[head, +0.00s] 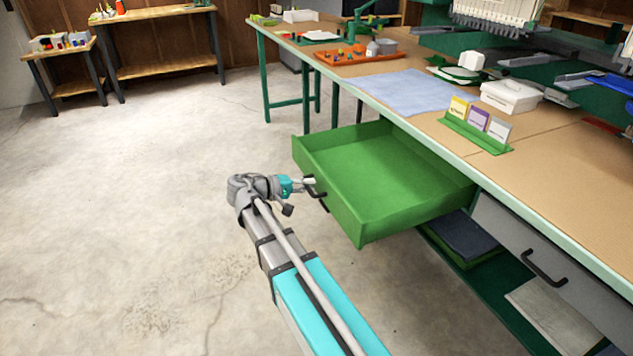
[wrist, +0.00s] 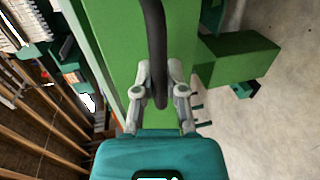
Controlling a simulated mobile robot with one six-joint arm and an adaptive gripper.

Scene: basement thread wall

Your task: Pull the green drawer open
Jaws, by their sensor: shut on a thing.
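The green drawer (head: 385,175) is pulled well out from under the workbench, and its empty inside shows in the head view. Its black handle (head: 318,194) is on the front panel. My gripper (head: 308,184) is at the upper end of that handle. In the wrist view my gripper (wrist: 160,92) has its two fingers on either side of the black handle (wrist: 155,40), shut on it, with the green front panel (wrist: 120,45) behind. The exact contact at the fingertips is small and partly hidden in the head view.
The workbench (head: 560,140) holds a blue mat (head: 415,91), a white box (head: 511,96), an orange tray (head: 345,54) and a green card holder (head: 474,133). A grey drawer (head: 545,258) is shut at the right. The concrete floor (head: 130,200) to the left is clear.

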